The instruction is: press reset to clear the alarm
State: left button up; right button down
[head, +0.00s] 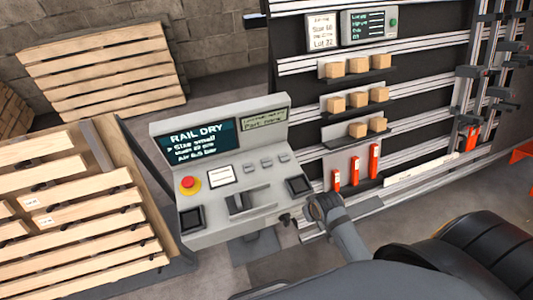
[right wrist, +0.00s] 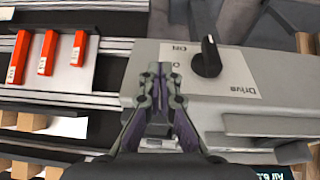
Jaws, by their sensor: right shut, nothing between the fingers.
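A grey control console (head: 228,228) stands in the middle of the head view. Its screen (head: 200,140) reads RAIL DRY, and a smaller green display (head: 264,118) sits beside it. A red mushroom button (head: 189,183) on a yellow base is at the panel's left. Small grey buttons (head: 266,163) sit in a row to the right of a white label. I cannot read which one is reset. My right gripper (right wrist: 161,72) is shut and empty at the console's right side. In the right wrist view, a black Drive knob (right wrist: 207,60) is right of its fingertips. My left gripper is out of view.
Wooden pallets (head: 105,70) stand behind and left of the console. A rack right of it holds small boxes (head: 357,65) and red-orange pieces (head: 354,172), which also show in the right wrist view (right wrist: 48,52). Floor is open behind the console's left side.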

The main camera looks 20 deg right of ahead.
jog(key=w+a+r+y+p, duration=0.15)
jog(key=w+r, duration=0.25)
jog(key=r, duration=0.4)
pick_arm(q)
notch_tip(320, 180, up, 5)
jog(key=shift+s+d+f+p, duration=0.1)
jog(key=shift+p, duration=1.05)
pick_arm(e)
notch_tip(320, 180, up, 6)
jog(key=m+t+y, duration=0.2)
jog(key=t+y, duration=0.2)
jog(key=y, duration=0.1)
send_over(268, 163)
jog(key=shift+d+r+h, duration=0.1)
jog(key=shift+h, duration=0.15)
notch_tip(268, 163, down, 8)
jog(key=b, duration=0.8)
jog(key=shift+w, duration=0.1)
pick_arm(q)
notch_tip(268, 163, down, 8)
pick_arm(e)
jog(key=shift+f, duration=0.45)
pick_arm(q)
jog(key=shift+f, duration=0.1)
pick_arm(e)
jog(key=shift+f, duration=0.1)
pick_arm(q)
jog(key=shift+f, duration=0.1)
pick_arm(e)
jog(key=shift+f, duration=0.3)
